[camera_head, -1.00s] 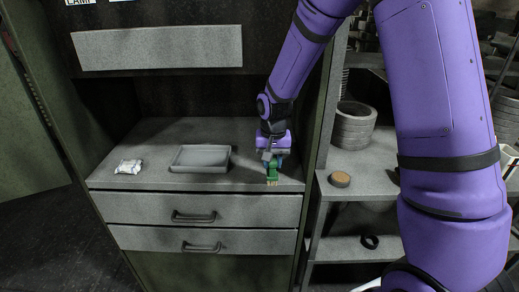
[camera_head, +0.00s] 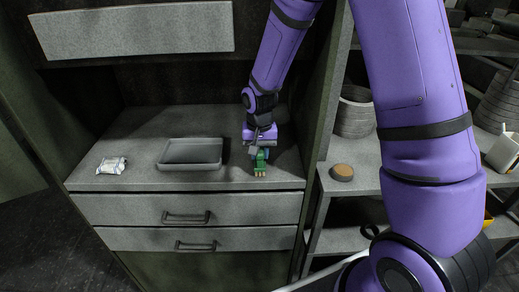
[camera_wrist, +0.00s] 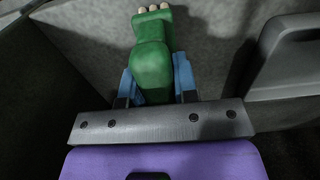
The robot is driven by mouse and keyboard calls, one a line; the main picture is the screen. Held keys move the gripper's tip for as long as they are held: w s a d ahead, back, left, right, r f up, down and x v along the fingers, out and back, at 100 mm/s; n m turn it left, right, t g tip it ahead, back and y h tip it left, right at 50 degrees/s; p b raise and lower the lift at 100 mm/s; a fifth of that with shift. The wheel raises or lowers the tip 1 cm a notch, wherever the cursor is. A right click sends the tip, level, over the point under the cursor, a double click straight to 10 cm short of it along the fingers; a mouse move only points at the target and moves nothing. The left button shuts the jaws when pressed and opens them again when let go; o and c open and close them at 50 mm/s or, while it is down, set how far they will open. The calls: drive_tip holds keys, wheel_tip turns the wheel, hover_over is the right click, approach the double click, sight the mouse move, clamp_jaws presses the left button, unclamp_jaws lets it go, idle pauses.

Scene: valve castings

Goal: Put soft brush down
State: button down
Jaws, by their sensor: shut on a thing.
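The soft brush (camera_head: 260,164) is green with pale bristle tufts at its front end. It is at the right part of the grey cabinet worktop (camera_head: 225,122), right of the tray. My gripper (camera_head: 258,150) is shut on the brush. In the wrist view the brush (camera_wrist: 152,55) sits between the blue fingers of my gripper (camera_wrist: 158,80), with its pale tufts pointing away from the palm. The brush is at or just above the worktop; I cannot tell whether it touches.
A grey shallow tray (camera_head: 190,166) stands left of the brush. A small white packet (camera_head: 112,166) lies farther left. Two drawers (camera_head: 187,211) are below, closed. A side shelf at right holds a round brown-topped disc (camera_head: 342,172) and stacked grey rings (camera_head: 354,112). Worktop behind the tray is clear.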

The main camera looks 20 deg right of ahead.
drive_tip(key=c, duration=0.9)
unclamp_jaws()
drive_tip(key=shift+f, duration=0.1)
wheel_tip(320, 180, up, 10)
drive_tip(key=shift+a+f, duration=0.1)
drive_tip(key=shift+a, duration=0.05)
drive_tip(key=shift+s+r, duration=0.1)
drive_tip(key=shift+r, duration=0.65)
drive_tip(key=s+d+r+n+t, duration=0.1)
drive_tip(key=s+d+r, duration=0.1)
drive_tip(key=s+r, duration=0.4)
drive_tip(key=s+d+r+n+t, duration=0.1)
drive_tip(key=s+d+r+t, duration=0.1)
drive_tip(key=s+r, duration=0.4)
drive_tip(key=s+d+r+n+t, duration=0.2)
drive_tip(key=s+r, duration=0.4)
drive_tip(key=s, duration=0.8)
drive_tip(key=shift+s+d+r, duration=0.2)
drive_tip(key=shift+d+r, duration=0.2)
drive_tip(key=shift+d, duration=0.25)
